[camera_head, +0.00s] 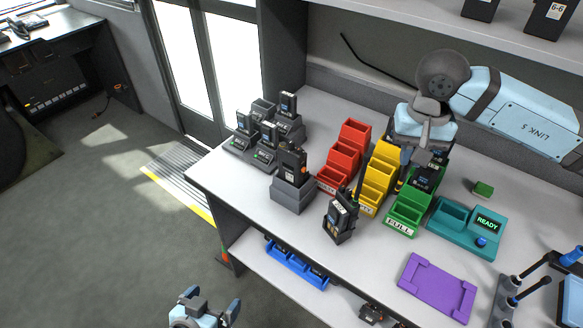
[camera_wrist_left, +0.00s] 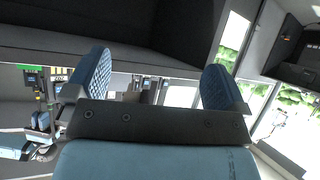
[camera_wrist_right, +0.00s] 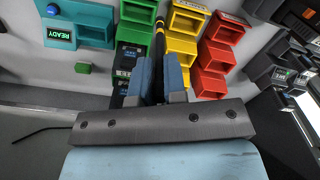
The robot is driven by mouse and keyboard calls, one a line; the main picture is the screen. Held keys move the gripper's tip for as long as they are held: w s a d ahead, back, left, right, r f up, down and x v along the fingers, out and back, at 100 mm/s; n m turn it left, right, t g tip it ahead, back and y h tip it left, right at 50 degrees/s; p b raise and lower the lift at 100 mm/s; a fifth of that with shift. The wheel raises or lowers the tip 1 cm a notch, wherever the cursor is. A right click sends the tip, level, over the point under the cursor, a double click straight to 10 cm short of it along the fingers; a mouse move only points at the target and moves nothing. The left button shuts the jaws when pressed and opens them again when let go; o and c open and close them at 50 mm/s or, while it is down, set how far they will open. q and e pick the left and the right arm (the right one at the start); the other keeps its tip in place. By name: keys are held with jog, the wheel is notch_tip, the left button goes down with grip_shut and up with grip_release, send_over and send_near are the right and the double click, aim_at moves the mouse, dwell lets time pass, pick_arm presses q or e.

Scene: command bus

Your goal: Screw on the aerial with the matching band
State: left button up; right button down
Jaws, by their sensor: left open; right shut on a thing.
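My right gripper (camera_wrist_right: 165,85) is shut on a slim black aerial (camera_wrist_right: 158,50) with a yellow band near its far end. In the head view this gripper (camera_head: 408,165) is above the yellow and green bins and hides most of the aerial. A black radio (camera_head: 290,163) stands upright in a grey holder (camera_head: 292,197) on the counter. Another black radio (camera_head: 339,220) stands on the counter nearer the front, with a dark rod rising beside it. Aerials with blue bands (camera_head: 528,291) are at the right edge. My left gripper (camera_head: 205,308) is open and empty, low beyond the counter's front edge.
Red bins (camera_head: 343,155), yellow bins (camera_head: 376,178) and green bins (camera_head: 402,217) stand in stepped rows; batteries sit in the green ones. A teal tester (camera_head: 466,230) reads READY. A purple plate (camera_head: 437,288) lies in front. Radios in chargers (camera_head: 265,140) stand at the left end.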

pick_arm(q)
jog(key=w+d+r+m+h+p, duration=0.2)
jog(key=w+d+r+p, duration=0.3)
jog(key=w+r+p, duration=0.5)
jog(key=m+h+p, duration=0.2)
jog(key=p, duration=0.3)
send_near(289, 159)
jog(key=shift+s+a+r, duration=0.2)
jog(key=shift+a+r, duration=0.05)
pick_arm(e)
jog(key=w+a+r+m, duration=0.4)
jog(key=a+r+m, duration=0.3)
jog(key=a+m, duration=0.5)
jog(key=w+a+r+m, duration=0.4)
jog(key=a+r+m, duration=0.3)
jog(key=a+m, duration=0.5)
jog(key=shift+w+r+m, duration=0.25)
jog(key=shift+r+m, duration=0.05)
jog(key=shift+m, duration=0.9)
pick_arm(q)
jog(key=shift+w, duration=0.1)
pick_arm(e)
jog(key=shift+a, duration=0.1)
pick_arm(q)
jog(key=x, duration=1.2)
jog(key=c, duration=1.2)
pick_arm(e)
jog(key=shift+f, duration=2.45)
